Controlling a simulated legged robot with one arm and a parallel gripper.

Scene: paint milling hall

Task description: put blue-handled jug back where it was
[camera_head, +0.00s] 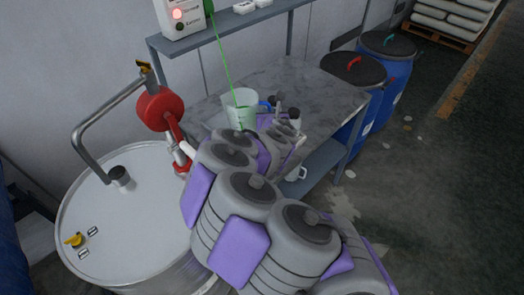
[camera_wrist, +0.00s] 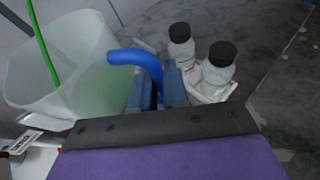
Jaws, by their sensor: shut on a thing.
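The translucent jug (camera_head: 238,110) shows over the left end of the grey bench (camera_head: 309,88). Its blue handle (camera_wrist: 138,60) sticks out to the right, and in the wrist view the jug's pale body (camera_wrist: 60,70) fills the left side. My gripper (camera_wrist: 158,88) is shut on the handle; its fingers hide the lower part of it. In the head view my arm hides most of my gripper (camera_head: 272,114). A green line (camera_head: 222,55) runs down into or across the jug. I cannot tell whether the jug's base touches the bench.
Two black-capped bottles (camera_wrist: 217,70) stand in a white holder close right of my gripper. A steel drum (camera_head: 125,220) with a red pump (camera_head: 160,107) is at left. A shelf (camera_head: 225,30) bears a control box (camera_head: 182,17). Blue barrels (camera_head: 385,70) stand beyond the bench.

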